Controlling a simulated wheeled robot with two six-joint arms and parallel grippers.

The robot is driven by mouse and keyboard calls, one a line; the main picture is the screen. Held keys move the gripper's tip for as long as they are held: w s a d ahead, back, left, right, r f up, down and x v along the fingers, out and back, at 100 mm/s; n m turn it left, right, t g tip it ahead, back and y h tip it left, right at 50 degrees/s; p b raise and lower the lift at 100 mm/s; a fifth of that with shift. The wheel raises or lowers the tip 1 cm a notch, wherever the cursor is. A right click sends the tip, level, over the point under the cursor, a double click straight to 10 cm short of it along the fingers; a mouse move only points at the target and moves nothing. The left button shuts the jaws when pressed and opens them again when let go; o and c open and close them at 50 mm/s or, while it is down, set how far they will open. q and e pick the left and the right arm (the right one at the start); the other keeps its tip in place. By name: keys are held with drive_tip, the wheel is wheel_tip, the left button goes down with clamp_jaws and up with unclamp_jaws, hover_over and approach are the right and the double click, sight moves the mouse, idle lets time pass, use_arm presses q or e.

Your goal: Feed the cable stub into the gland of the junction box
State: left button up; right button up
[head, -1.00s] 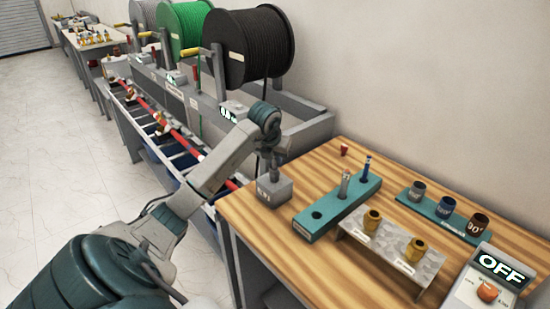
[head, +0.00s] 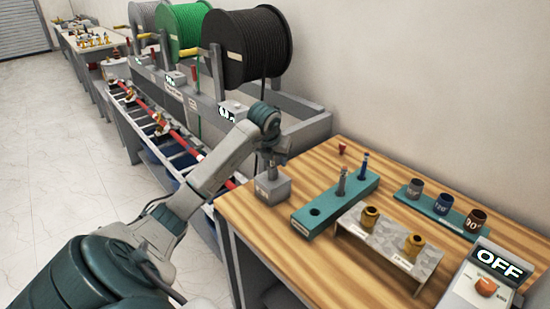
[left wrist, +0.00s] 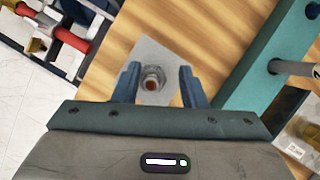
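The grey junction box (head: 271,189) stands at the wooden bench's near left corner. In the left wrist view the box top (left wrist: 150,56) carries a metal hex gland (left wrist: 152,73) with a round copper-brown centre. I cannot tell whether that centre is the end of a cable stub. My left gripper (head: 271,166) is directly above the box, pointing down. In the left wrist view its blue fingers (left wrist: 157,84) are spread either side of the gland, with no held object visible between them. My right gripper is in neither view.
A teal holder (head: 335,207) right of the box has upright grey and blue pegs and an empty front hole. A metal stand (head: 388,247) with two brass fittings, a teal rack (head: 438,209) of cups and an OFF switch box (head: 485,285) are further right. Cable reels (head: 247,50) stand behind.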

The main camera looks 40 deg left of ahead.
use_arm(q)
drive_tip(key=shift+s+f, duration=0.3)
drive_tip(key=shift+f, duration=0.4)
drive_tip(key=w+b+v, duration=0.1)
drive_tip(key=b+v, duration=0.1)
drive_tip(key=v, duration=0.9)
drive_tip(key=shift+s+a+r, duration=0.2)
drive_tip(key=shift+r, duration=0.4)
